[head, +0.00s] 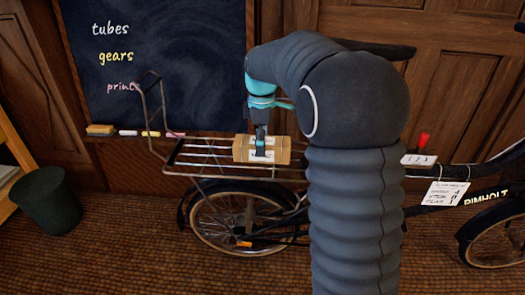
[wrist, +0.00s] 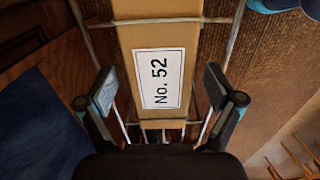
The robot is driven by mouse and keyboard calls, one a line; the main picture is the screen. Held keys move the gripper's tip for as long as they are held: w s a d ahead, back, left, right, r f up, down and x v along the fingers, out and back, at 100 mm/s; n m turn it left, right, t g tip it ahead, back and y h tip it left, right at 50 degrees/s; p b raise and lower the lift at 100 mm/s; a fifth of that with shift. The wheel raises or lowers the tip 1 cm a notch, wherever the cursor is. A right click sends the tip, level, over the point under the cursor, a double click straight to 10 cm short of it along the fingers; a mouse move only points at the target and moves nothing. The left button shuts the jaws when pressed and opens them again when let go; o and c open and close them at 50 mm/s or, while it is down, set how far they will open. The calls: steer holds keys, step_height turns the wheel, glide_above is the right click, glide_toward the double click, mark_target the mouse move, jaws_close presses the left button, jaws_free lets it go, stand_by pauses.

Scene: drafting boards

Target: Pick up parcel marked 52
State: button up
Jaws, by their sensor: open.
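The parcel marked No. 52 (wrist: 190,35) is a brown box with a white label, lying on the bicycle's metal rack. In the head view the parcel (head: 241,149) sits near the right end of the rack (head: 190,172), partly covered by my gripper. My gripper (head: 260,148) points down over it. In the wrist view my gripper (wrist: 168,98) is open, with one finger on each side of the parcel's labelled end. Both fingers look apart from its sides. I cannot tell how far the fingertips reach down.
A chalkboard (head: 160,60) with a ledge holding an eraser (head: 100,130) and chalks stands behind the rack. A dark bin (head: 45,200) is at the left. A tag (head: 445,193) hangs from the bicycle at the right. The floor in front is clear.

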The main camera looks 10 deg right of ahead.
steer(key=shift+f, duration=1.3)
steer(key=c, duration=1.6)
steer(key=shift+r, duration=0.15)
